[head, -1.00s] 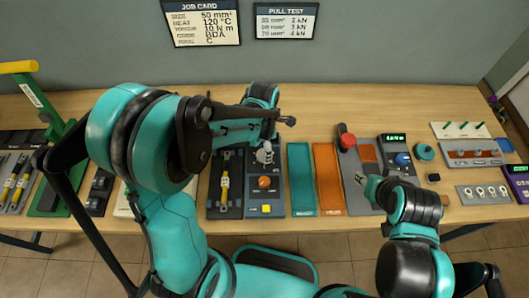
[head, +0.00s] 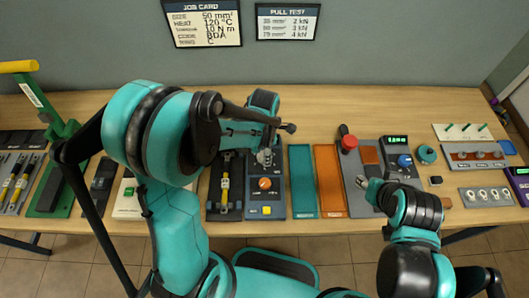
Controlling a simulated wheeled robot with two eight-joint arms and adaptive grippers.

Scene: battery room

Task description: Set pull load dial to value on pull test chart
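The pull load dial seems to be the orange knob (head: 264,184) on a dark blue-grey panel (head: 277,165), with a yellow button (head: 267,210) below it. Its pointer setting is too small to read. The pull test chart (head: 288,22) on the wall lists mm² sizes against 2, 3 and 4 kN. The job card (head: 203,23) reads 50 mm². My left gripper (head: 265,157) hangs just behind the knob in the picture, apparently not touching it; its fingers are too small to judge. My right gripper (head: 364,183) is over a grey panel at the right, apparently empty; its opening is unclear.
A dark fixture holding a yellow-marked cable (head: 225,185) lies left of the knob panel. Teal (head: 303,180) and orange (head: 329,180) trays lie right of it. A red knob (head: 349,143) and a green-display unit (head: 396,145) stand further right. The table behind is clear.

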